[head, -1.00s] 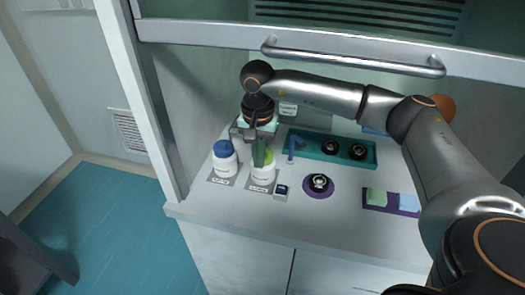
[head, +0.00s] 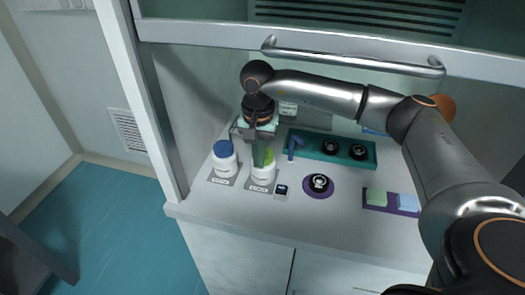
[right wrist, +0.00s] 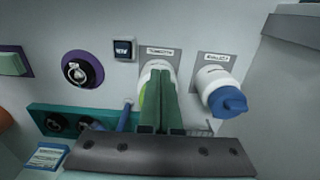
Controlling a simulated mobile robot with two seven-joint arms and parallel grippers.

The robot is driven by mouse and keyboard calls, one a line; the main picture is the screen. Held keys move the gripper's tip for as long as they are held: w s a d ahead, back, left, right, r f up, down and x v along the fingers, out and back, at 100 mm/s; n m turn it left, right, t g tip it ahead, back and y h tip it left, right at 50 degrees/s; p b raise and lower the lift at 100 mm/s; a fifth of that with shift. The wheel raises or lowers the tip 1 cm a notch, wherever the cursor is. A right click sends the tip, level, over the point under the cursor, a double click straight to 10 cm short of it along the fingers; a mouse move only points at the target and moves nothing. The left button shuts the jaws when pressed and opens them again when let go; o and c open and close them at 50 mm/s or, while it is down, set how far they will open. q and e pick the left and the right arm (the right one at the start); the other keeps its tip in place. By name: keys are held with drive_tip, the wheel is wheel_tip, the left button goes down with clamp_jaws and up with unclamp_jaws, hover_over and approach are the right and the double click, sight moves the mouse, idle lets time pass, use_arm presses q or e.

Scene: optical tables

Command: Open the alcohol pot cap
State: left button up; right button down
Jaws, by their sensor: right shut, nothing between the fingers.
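Two white pots stand on grey labelled mats at the left of the table; the labels are too small to read surely. One pot (head: 225,167) has a blue cap (head: 223,148); in the right wrist view its blue cap (right wrist: 228,102) is closed on top. The other pot (head: 262,175) has a green cap (head: 269,156), partly hidden by my right gripper (head: 258,162). My right gripper's green fingers (right wrist: 158,100) are shut and empty, over the green-capped pot, whose green edge (right wrist: 142,97) shows beside them. I cannot tell whether they touch it. My left gripper is out of view.
A small device (head: 281,190) sits just right of the green-capped pot. A round purple base (head: 318,194), a teal tray (head: 315,158) with black round parts, and a purple tray (head: 375,207) lie further right. A raised sash with a handle (head: 350,60) hangs above.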

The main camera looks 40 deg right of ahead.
drive_tip(key=shift+w+d, duration=0.25)
drive_tip(key=shift+d, duration=0.05)
